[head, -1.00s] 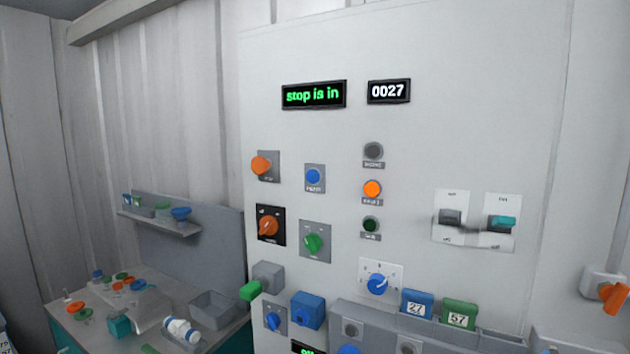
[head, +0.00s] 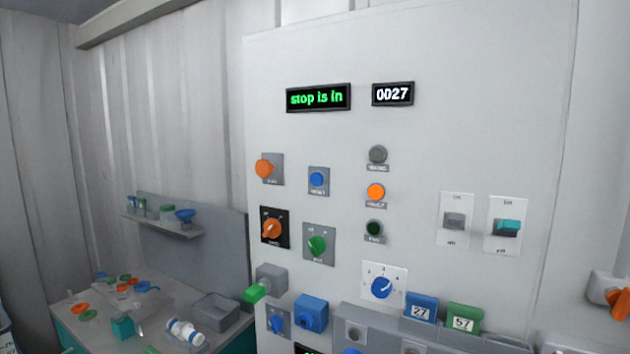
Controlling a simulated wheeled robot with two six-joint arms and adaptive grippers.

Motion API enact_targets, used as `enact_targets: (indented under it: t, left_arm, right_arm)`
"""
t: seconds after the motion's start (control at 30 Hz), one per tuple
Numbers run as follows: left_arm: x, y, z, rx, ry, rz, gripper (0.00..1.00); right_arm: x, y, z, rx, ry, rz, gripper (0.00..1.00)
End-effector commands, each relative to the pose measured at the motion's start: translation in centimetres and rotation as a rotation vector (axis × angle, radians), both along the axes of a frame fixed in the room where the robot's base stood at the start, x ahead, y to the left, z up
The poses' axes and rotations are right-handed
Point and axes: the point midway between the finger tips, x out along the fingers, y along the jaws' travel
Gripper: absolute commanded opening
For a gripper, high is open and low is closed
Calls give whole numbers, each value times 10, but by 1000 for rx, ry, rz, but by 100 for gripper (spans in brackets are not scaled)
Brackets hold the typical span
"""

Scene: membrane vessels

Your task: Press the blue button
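The blue button (head: 317,179) is a small round button on a grey plate, on the upright white panel (head: 420,140), left of the middle. An orange knob is to its left and a column of round lamps to its right. Nothing covers it. Another blue round part (head: 352,351) shows at the bottom edge, mostly cut off. Neither of my grippers is in the head view.
The panel also bears an orange selector (head: 272,229), a green knob (head: 316,244), a blue dial (head: 382,287) and two toggle switches (head: 508,228). A green part (head: 257,292) sticks out at the lower left. A cluttered bench (head: 70,318) stands left of the panel.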

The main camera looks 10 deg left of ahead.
Motion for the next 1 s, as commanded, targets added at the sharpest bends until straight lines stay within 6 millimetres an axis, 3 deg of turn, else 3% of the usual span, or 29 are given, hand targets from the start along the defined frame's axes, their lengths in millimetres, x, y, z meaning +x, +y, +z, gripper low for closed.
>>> enact_targets:
  t: [0.03, 0.27, 1.0]
  left_arm:
    - [0, 0, 0, 0, 0, 0, 28]
    - [0, 0, 0, 0, 0, 0, 0]
    - [-1, 0, 0, 0, 2, 0, 0]
  right_arm:
    - [0, 0, 0, 0, 0, 0, 40]
    - [0, 0, 0, 0, 0, 0, 40]
    - [0, 2, 0, 3, 0, -1, 40]
